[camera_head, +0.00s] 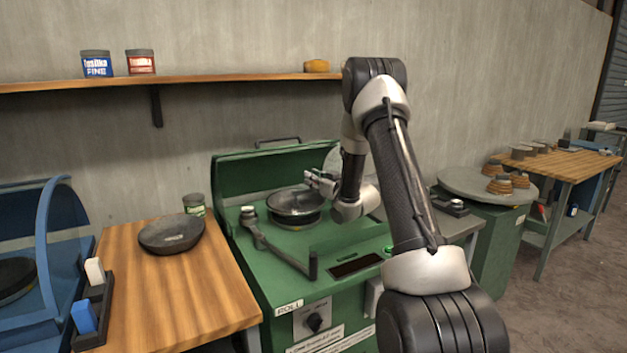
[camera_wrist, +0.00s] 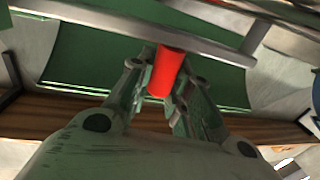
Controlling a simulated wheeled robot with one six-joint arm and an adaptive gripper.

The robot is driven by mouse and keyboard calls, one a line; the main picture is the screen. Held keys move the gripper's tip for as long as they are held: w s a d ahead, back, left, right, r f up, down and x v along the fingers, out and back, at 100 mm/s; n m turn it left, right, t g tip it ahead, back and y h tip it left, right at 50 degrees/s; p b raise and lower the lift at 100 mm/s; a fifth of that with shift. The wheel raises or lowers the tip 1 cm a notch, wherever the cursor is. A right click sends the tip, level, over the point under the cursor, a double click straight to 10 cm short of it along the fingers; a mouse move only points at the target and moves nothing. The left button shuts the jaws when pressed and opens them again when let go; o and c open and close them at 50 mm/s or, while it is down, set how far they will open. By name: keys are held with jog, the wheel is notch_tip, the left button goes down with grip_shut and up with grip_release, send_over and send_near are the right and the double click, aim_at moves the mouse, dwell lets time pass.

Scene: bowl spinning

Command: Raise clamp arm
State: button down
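My gripper (camera_head: 318,181) is over the green machine (camera_head: 290,252), at the right side of the dark bowl (camera_head: 294,203) in the head view. In the wrist view my gripper (camera_wrist: 166,82) has its fingers close on both sides of a red handle (camera_wrist: 167,72) and appears shut on it. The handle joins a grey bar (camera_wrist: 110,17) that crosses the wrist view, which looks like the clamp arm. The head view does not show the red handle; my wrist and fingers cover that spot. A grey lever (camera_head: 278,247) with a dark upright end lies across the machine's front left.
A wooden table (camera_head: 195,287) at the left bears a dark bowl (camera_head: 171,234). A blue machine (camera_head: 50,235) stands at the far left. The green lid (camera_head: 265,172) rises behind the bowl. A round grey table (camera_head: 465,187) stands to the right. A shelf (camera_head: 225,82) runs above.

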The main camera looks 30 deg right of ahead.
jog(key=shift+r, duration=0.1)
jog(key=shift+d+r+m, duration=0.3)
jog(key=shift+r+m, duration=0.2)
jog(key=shift+m, duration=0.05)
jog(key=shift+d+r+m, duration=0.25)
jog(key=shift+r+m, duration=0.2)
jog(key=shift+m, duration=0.1)
jog(key=d+r+m+t+h, duration=0.1)
jog(key=d+r+m, duration=0.1)
jog(key=d+m, duration=0.5)
jog(key=d+r+m+t+h, duration=0.1)
jog(key=d+r+m+h, duration=0.1)
jog(key=d+m, duration=0.6)
jog(key=shift+w+d+r+m, duration=0.2)
jog(key=shift+w+r+m, duration=0.1)
jog(key=shift+m, duration=1.3)
jog(key=c, duration=1.3)
grip_release()
